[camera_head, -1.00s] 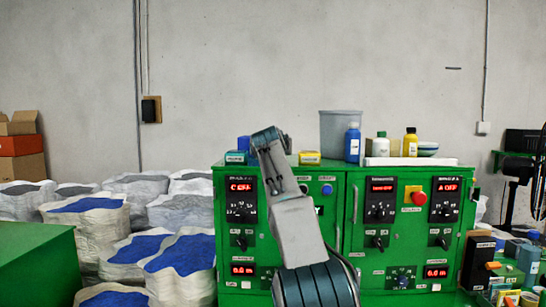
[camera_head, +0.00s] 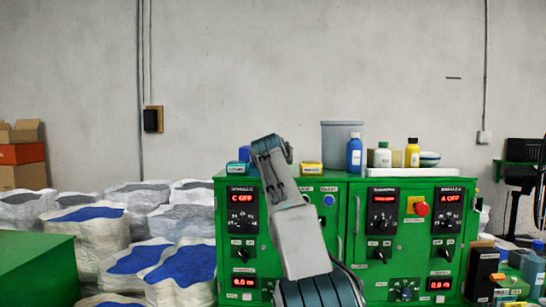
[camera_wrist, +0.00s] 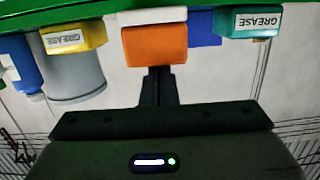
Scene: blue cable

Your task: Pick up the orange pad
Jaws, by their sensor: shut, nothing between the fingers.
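The orange pad (camera_wrist: 155,46) is a block with an orange face and a white side, at the top middle of the wrist view. It sits by the green cabinet top, which appears upside down there. My gripper (camera_wrist: 158,72) is shut and empty, its narrow dark fingertips at the pad's lower edge in the picture. I cannot tell whether they touch it. In the head view my arm's end (camera_head: 270,150) is over the left part of the cabinet top; the fingers and pad cannot be made out there.
A yellow grease box (camera_wrist: 73,37) and a teal grease box (camera_wrist: 247,22) flank the pad, with a blue object (camera_wrist: 204,28) close by. A grey bin (camera_head: 338,145) and several bottles stand farther right on the green cabinet (camera_head: 345,225). Filled sacks (camera_head: 180,270) stand at the left.

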